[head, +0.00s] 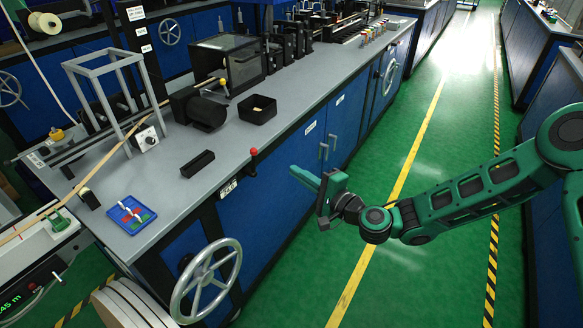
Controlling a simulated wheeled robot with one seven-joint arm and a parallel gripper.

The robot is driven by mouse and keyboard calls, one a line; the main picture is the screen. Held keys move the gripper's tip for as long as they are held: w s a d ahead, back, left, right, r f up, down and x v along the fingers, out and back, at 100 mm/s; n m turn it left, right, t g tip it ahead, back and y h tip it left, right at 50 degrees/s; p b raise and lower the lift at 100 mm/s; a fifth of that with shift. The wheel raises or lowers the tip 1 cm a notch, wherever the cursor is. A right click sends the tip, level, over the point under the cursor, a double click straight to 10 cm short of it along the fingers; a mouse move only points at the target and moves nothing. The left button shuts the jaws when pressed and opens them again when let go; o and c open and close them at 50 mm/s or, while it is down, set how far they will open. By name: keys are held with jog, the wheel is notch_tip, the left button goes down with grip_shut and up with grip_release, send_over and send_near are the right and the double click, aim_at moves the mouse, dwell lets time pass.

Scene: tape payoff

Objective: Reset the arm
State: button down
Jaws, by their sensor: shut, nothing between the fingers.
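My arm (470,190) is green and black and reaches in from the right edge of the head view. My gripper (295,170) is at its left end, over the green aisle floor in front of the blue cabinet bench. Its fingers point left toward the bench's front side and are shut with nothing held. The gripper looks apart from the bench, though the exact gap is hard to tell.
A grey-topped bench (270,120) runs along the left, with a handwheel (207,280), a red-knobbed lever (253,153), a black tray (257,109) and a blue tray (131,214). The aisle floor (430,130) is clear. More cabinets (535,55) stand at right.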

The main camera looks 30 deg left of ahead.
jog(key=shift+s+d, duration=0.1)
jog(key=shift+d, duration=0.35)
